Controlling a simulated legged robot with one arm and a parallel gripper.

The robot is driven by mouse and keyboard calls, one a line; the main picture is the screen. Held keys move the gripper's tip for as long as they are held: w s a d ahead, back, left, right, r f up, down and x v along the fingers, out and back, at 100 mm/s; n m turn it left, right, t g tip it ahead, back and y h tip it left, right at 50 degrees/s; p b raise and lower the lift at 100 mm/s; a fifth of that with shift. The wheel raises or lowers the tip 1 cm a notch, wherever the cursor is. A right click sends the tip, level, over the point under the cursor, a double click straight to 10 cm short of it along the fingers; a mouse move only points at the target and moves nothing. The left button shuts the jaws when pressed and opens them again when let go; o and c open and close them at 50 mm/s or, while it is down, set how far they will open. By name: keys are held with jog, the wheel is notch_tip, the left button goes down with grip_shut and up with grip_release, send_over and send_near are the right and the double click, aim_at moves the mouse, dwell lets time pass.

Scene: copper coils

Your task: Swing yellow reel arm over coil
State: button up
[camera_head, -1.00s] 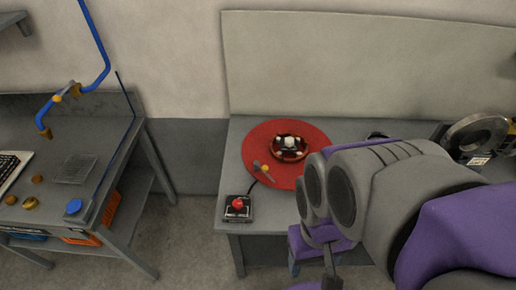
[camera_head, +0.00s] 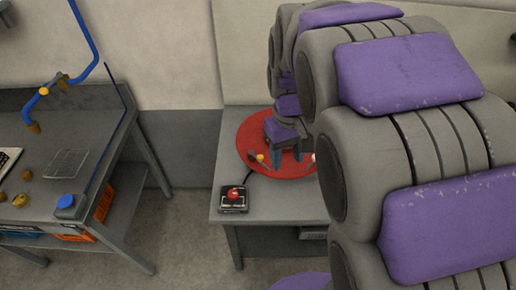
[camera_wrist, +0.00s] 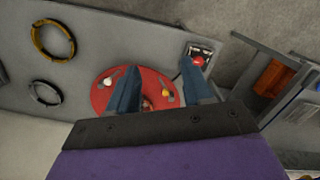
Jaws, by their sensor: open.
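The red round turntable (camera_head: 250,135) lies on the grey bench. A small lever with a yellow knob (camera_head: 260,158) sits on its left part, and the yellow knob also shows in the wrist view (camera_wrist: 166,93). A second, pale knob (camera_head: 313,158) is on the right part. The coil at the turntable's middle is mostly hidden behind my gripper; a bit of it (camera_wrist: 147,104) shows in the wrist view. My gripper (camera_head: 287,158) is open, fingers pointing down over the turntable. In the wrist view its blue fingers (camera_wrist: 158,63) stand apart, with the yellow knob between them in the picture.
A box with a red button (camera_head: 233,198) stands at the bench's front left corner. A second bench (camera_head: 85,130) with a blue pipe (camera_head: 92,35) stands at left, across a floor gap.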

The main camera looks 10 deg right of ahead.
aim_at(260, 156)
jog(key=w+a+f+n+b, duration=0.1)
jog(key=w+f+n, duration=0.1)
jog(key=w, duration=0.7)
jog(key=w+a+f+n+b, duration=0.1)
jog(key=w+f+n, duration=0.1)
jog(key=w, duration=0.8)
jog(key=shift+t, duration=0.4)
notch_tip(260, 156, down, 17)
jog(key=b, duration=0.4)
jog(key=shift+s+a+f, duration=0.1)
jog(key=shift+s, duration=0.05)
grip_shut()
